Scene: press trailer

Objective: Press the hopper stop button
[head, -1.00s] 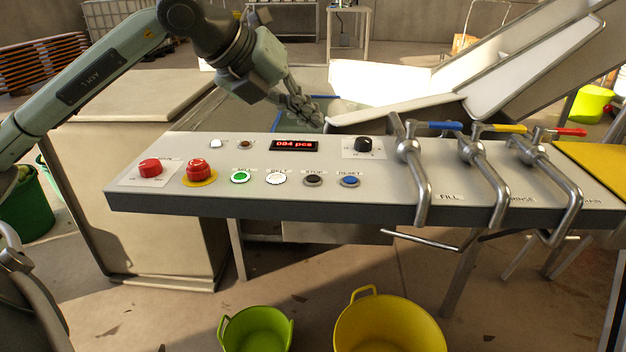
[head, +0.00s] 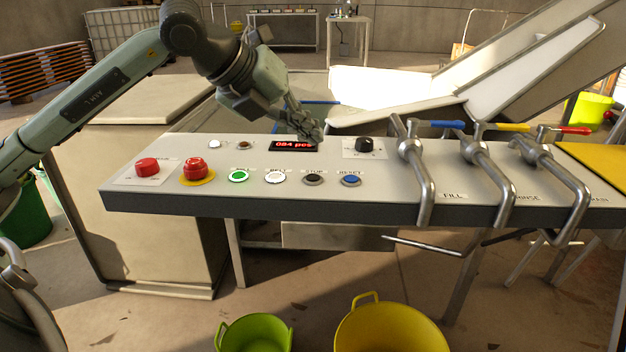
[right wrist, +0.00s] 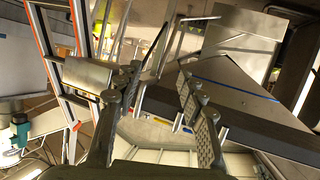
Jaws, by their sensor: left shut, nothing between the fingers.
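The grey control panel (head: 330,195) carries a row of buttons. A red button (head: 147,166) sits on a white plate at the far left, its label too small to read. Beside it a red mushroom button (head: 195,169) stands on a yellow disc. A black button (head: 313,179) labelled STOP lies between a white button (head: 275,177) and a blue RESET button (head: 350,180). I cannot tell which is the hopper's stop. My left gripper (head: 314,136) is shut and empty, above the panel's back by the red display, apart from the buttons. My right gripper (right wrist: 160,76) is open and empty.
A green button (head: 238,176), a red display (head: 293,145) and a black knob (head: 364,145) share the panel. Metal lever handles (head: 418,175) rise at its right. A green bucket (head: 254,335) and yellow bucket (head: 390,328) stand on the floor in front. The air above the front buttons is clear.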

